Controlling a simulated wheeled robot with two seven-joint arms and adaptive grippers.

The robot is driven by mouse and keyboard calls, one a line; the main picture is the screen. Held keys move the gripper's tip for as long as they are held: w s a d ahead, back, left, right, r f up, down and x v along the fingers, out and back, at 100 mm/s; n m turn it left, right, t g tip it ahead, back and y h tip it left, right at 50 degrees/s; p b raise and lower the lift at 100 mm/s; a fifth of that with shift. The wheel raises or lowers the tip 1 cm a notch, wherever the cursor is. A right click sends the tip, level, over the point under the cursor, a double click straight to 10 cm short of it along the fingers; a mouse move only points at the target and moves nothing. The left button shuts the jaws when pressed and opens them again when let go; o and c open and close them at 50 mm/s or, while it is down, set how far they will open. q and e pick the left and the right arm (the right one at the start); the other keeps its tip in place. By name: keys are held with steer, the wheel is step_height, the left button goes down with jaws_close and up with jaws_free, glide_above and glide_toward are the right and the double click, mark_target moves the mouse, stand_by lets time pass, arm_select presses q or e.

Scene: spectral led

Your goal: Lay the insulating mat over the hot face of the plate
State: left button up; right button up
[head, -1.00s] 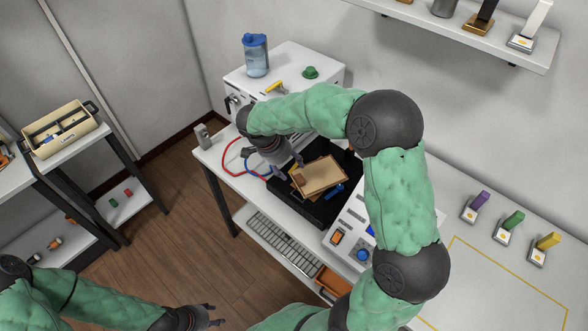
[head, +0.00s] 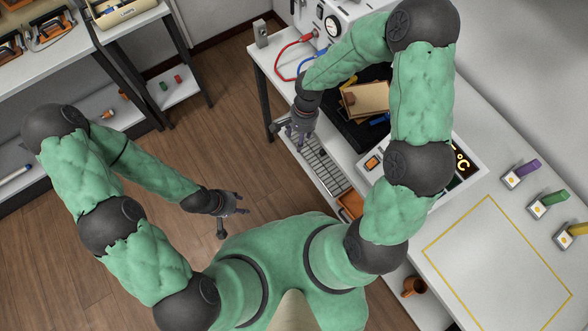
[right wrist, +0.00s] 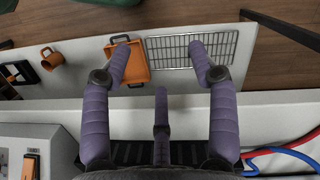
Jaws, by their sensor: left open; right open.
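A tan, flat rectangular piece (head: 368,98), which looks like the mat, lies on a black ridged bed (head: 342,112) on the white bench. A smaller brown block (head: 349,98) shows at its left edge. A plate under the tan piece cannot be made out, so how fully it is covered is unclear. My right gripper (head: 299,132) is open and empty, left of the bed at the bench's front edge. In the right wrist view its spread purple fingers (right wrist: 160,68) hold nothing. My left gripper (head: 238,203) is open and empty above the floor, away from the bench.
A white instrument (head: 455,160) with a °C display stands right of the bed. Red and blue leads (head: 284,60) loop at the bench's left end. A wire rack (head: 325,165) and orange tray (head: 350,204) sit on the lower shelf. The yellow-outlined area (head: 498,262) is clear.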

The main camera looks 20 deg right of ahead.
steer(key=s+a+f+n+y, duration=0.1)
steer(key=s+a+f+n, duration=0.2)
steer(key=s+f, duration=0.3)
steer(key=s+a+f+n+t+y, duration=0.1)
steer(key=s+a+f+n, duration=0.2)
steer(key=s+f, duration=0.3)
steer(key=shift+s+n+t, duration=0.3)
steer(key=shift+s+n, duration=0.1)
steer(key=shift+n, duration=0.2)
